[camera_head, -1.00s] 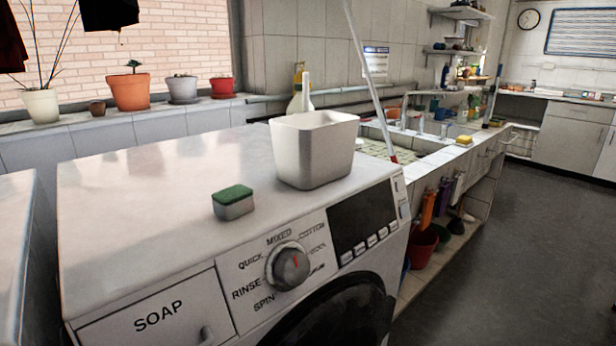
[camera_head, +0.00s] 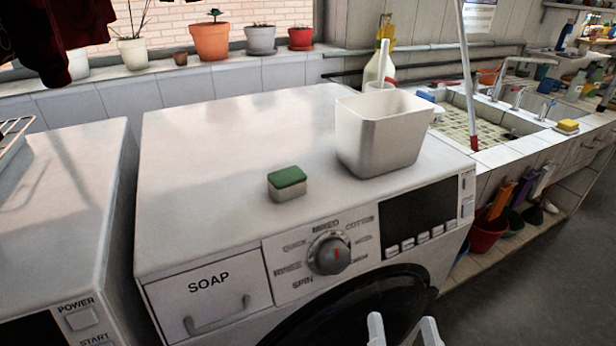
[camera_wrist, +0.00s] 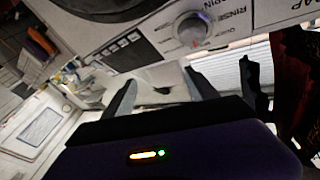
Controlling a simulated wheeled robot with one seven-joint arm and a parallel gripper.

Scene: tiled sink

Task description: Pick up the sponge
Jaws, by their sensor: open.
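A sponge (camera_head: 287,183) with a green top and a pale grey-white body lies on top of the white washing machine (camera_head: 230,135), near its front edge. It is left of a white square tub (camera_head: 384,137). My gripper (camera_head: 402,328) shows at the bottom edge of the head view, low in front of the machine's round door. Its two fingers are apart with nothing between them, and it is well below and to the right of the sponge. In the wrist view my gripper (camera_wrist: 160,85) points past the machine's dial (camera_wrist: 192,28); I cannot make out the sponge there.
A yellow sponge (camera_head: 567,126) lies on the tiled sink's edge at the right. A spray bottle (camera_head: 380,68) and a pole (camera_head: 466,80) stand behind the tub. Another white appliance (camera_head: 60,210) is at the left. Potted plants line the sill. The machine top left of the green sponge is clear.

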